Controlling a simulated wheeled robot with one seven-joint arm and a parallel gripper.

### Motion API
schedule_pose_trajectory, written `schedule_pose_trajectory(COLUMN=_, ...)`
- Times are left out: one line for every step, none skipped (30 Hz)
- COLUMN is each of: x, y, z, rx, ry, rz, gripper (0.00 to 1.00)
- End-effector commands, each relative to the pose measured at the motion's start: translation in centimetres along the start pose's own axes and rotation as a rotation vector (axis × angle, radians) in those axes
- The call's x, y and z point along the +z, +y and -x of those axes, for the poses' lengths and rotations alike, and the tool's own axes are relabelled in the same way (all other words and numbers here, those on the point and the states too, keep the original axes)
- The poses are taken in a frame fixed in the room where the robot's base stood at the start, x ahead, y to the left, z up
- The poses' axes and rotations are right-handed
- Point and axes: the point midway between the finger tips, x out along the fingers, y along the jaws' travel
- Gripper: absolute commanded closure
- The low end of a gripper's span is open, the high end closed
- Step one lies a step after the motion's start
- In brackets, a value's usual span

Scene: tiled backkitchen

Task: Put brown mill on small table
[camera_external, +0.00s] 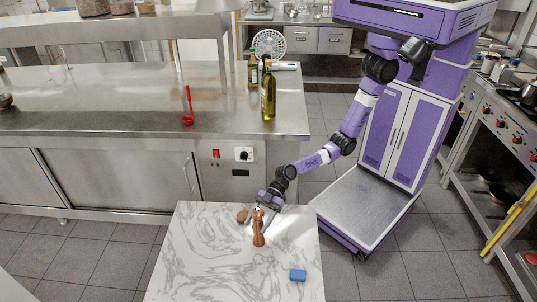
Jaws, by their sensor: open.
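The brown mill (259,232) stands upright on the white marble-topped small table (210,262), near its back middle. My gripper (262,208) is open at the mill's upper part, low over the table. Whether the fingers touch the mill is too small to tell. A small round brown thing (242,216) sits just left of the mill, close to the gripper.
The table's left part is clear. Behind it, a steel counter (110,95) holds bottles (268,95) and a red utensil (188,118). A stove (515,110) stands at the right.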

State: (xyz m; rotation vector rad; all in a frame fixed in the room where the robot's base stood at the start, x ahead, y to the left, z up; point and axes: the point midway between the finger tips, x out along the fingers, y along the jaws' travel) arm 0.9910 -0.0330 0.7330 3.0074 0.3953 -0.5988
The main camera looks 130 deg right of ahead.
Motion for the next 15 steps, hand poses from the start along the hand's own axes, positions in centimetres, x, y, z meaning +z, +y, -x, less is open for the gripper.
schedule_pose_trajectory(x=-0.1, y=0.0, z=1.1, rx=0.002, ry=0.000, rz=-0.001, gripper=0.41)
schedule_pose_trajectory(x=0.0, y=0.0, z=1.7, rx=0.002, ry=0.000, rz=-0.001, gripper=0.41)
schedule_pose_trajectory(x=0.0, y=0.0, z=2.4, rx=0.002, ry=0.000, rz=-0.001, gripper=0.41)
schedule_pose_trajectory(x=0.0, y=0.1, z=3.0, rx=0.003, ry=0.001, rz=-0.001, gripper=0.41)
schedule_pose_trajectory(x=-0.1, y=0.1, z=3.6, rx=0.003, ry=0.001, rz=-0.001, gripper=0.41)
schedule_pose_trajectory(x=0.0, y=0.0, z=4.4, rx=0.003, ry=0.001, rz=-0.001, gripper=0.41)
schedule_pose_trajectory(x=0.0, y=0.0, z=5.0, rx=0.002, ry=0.001, rz=-0.001, gripper=0.41)
schedule_pose_trajectory(x=0.0, y=0.0, z=5.5, rx=0.002, ry=0.001, rz=-0.001, gripper=0.41)
schedule_pose_trajectory(x=-0.1, y=0.0, z=6.2, rx=0.002, ry=0.001, rz=-0.001, gripper=0.41)
schedule_pose_trajectory(x=0.0, y=0.0, z=6.8, rx=0.002, ry=0.000, rz=-0.001, gripper=0.41)
schedule_pose_trajectory(x=0.0, y=0.1, z=7.2, rx=0.003, ry=0.001, rz=-0.001, gripper=0.41)
schedule_pose_trajectory(x=0.0, y=0.1, z=7.8, rx=0.003, ry=0.001, rz=0.000, gripper=0.41)
schedule_pose_trajectory(x=0.0, y=0.0, z=8.2, rx=0.002, ry=0.000, rz=-0.001, gripper=0.41)
schedule_pose_trajectory(x=0.0, y=0.0, z=8.5, rx=0.002, ry=0.000, rz=0.000, gripper=0.41)
schedule_pose_trajectory(x=-0.1, y=0.0, z=8.9, rx=0.001, ry=0.001, rz=0.001, gripper=0.41)
